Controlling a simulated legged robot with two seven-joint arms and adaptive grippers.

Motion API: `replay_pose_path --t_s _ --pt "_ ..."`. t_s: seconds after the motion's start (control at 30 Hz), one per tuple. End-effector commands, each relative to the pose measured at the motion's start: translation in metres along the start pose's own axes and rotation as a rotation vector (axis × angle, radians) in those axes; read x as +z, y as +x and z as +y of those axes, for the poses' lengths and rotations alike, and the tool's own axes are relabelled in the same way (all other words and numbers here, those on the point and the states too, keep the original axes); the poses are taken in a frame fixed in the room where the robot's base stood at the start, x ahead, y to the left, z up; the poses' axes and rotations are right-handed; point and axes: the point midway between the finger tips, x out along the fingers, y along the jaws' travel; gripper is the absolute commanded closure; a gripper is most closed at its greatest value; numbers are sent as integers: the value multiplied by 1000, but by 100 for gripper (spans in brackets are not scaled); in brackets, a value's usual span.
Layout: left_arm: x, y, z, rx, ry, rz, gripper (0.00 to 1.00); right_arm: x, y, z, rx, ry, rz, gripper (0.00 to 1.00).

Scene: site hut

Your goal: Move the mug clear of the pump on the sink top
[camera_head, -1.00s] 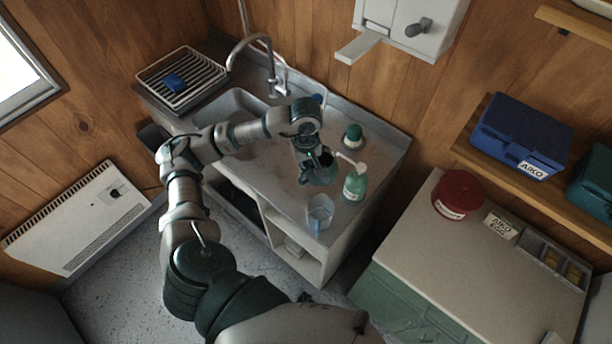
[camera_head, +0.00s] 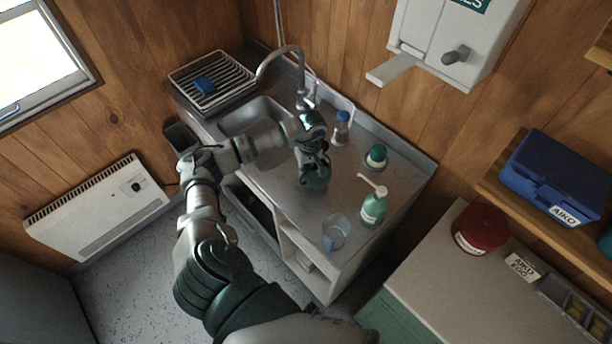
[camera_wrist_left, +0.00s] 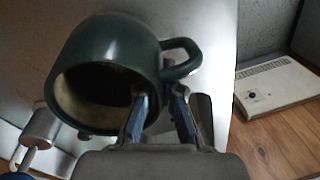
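The dark green mug (camera_wrist_left: 110,50) fills the upper left of the left wrist view, its opening facing the camera and its handle to the right. My left gripper (camera_wrist_left: 160,115) has one finger inside the mug's mouth and the other outside, with the rim between them. In the head view my left gripper (camera_head: 314,172) is over the sink top (camera_head: 285,200), and the mug is mostly lost against it. The green pump bottle (camera_head: 373,207) with a pale spout stands upright to its right, with a gap between. Whether the mug touches the sink top is unclear. My right gripper is out of view.
A clear tumbler (camera_head: 335,232) stands near the front edge. A green-capped jar (camera_head: 376,157) and a blue-capped bottle (camera_head: 341,128) stand behind. The tap (camera_head: 300,75), basin and dish rack (camera_head: 212,80) are at the back left. Bare sink top lies left of the pump.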

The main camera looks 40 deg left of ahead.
Motion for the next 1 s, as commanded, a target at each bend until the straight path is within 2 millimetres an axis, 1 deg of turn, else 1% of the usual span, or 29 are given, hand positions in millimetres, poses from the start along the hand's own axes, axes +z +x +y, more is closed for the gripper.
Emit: replay_pose_path --t_s 0.13,0.23,0.43,0.5,0.53,0.57,0.87,0.97,1.0 --pt "-2 24 1 -1 -1 -6 100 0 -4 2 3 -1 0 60" --pt "-3 32 2 2 0 -3 100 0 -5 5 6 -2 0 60" --pt "-3 33 2 2 0 -3 100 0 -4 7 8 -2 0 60" --pt "-3 33 2 1 0 -3 81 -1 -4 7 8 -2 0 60" --pt "-3 33 2 1 0 -3 73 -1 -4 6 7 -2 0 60" --pt "-3 33 2 0 0 -3 69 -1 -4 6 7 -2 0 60" --pt "-1 30 3 0 0 0 69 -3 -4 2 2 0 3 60" --pt "-2 23 3 2 0 -1 69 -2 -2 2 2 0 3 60" --pt "-2 18 3 3 -1 -1 69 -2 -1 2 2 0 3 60"
